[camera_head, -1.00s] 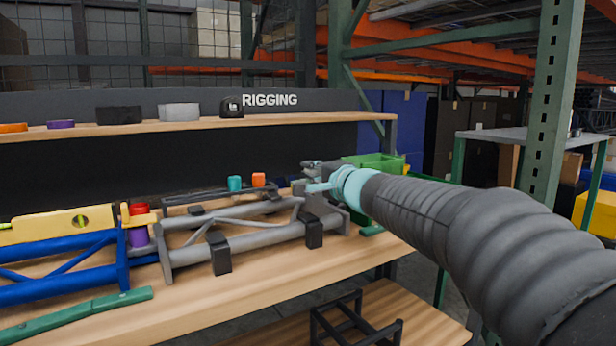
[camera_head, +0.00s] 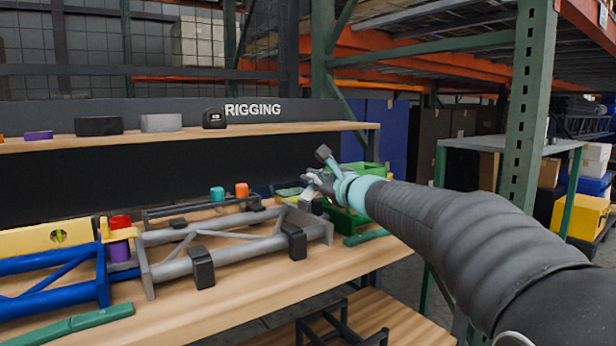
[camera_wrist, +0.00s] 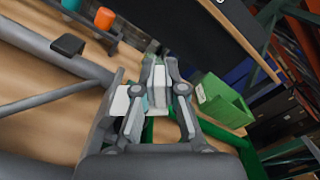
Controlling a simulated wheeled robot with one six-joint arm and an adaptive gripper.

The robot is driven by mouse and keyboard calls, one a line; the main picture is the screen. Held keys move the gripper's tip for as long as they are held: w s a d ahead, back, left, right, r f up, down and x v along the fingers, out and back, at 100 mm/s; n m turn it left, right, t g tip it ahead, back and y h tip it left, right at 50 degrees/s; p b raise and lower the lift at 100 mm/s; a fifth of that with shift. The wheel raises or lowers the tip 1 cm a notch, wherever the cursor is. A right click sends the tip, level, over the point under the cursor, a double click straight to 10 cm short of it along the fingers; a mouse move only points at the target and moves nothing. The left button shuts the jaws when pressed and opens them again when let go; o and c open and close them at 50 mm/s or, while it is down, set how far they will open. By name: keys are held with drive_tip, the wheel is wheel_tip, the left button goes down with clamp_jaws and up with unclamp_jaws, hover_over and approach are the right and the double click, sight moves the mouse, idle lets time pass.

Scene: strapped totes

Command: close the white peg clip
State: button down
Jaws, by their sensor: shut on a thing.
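My gripper (camera_head: 312,181) is at the right end of the grey tube frame (camera_head: 215,258), close to the green bin. In the wrist view my gripper (camera_wrist: 157,75) has its fingers closed on a small pale piece (camera_wrist: 157,84), which looks like the white peg clip. Another pale surface (camera_wrist: 121,101) shows just left of the fingers. The clip is small and partly hidden by the fingers, so I cannot tell whether its halves meet. In the head view a whitish bit (camera_head: 309,178) shows at the fingertips.
The green bin (camera_wrist: 225,101) stands right of the fingers. Orange (camera_head: 242,190) and teal (camera_head: 217,194) pegs stand behind the grey frame. A blue frame (camera_head: 60,276) and yellow level (camera_head: 45,237) lie left. A green rack post (camera_head: 522,110) rises near my arm.

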drive_tip(key=m, duration=0.2)
drive_tip(key=w+d+f+m, duration=0.1)
drive_tip(key=m, duration=0.1)
drive_tip(key=shift+d+p, duration=0.15)
drive_tip(key=shift+p, duration=0.25)
drive_tip(key=shift+w+d+f+m, duration=0.15)
drive_tip(key=shift+f+m, duration=0.1)
drive_tip(key=shift+m, duration=0.25)
drive_tip(key=shift+s+d+f+m, duration=0.1)
drive_tip(key=shift+f+m, duration=0.1)
drive_tip(key=shift+m, duration=0.3)
drive_tip(key=shift+w, duration=0.1)
drive_tip(key=c, duration=1.2)
unclamp_jaws()
drive_tip(key=shift+c, duration=0.2)
drive_tip(key=v, duration=1.2)
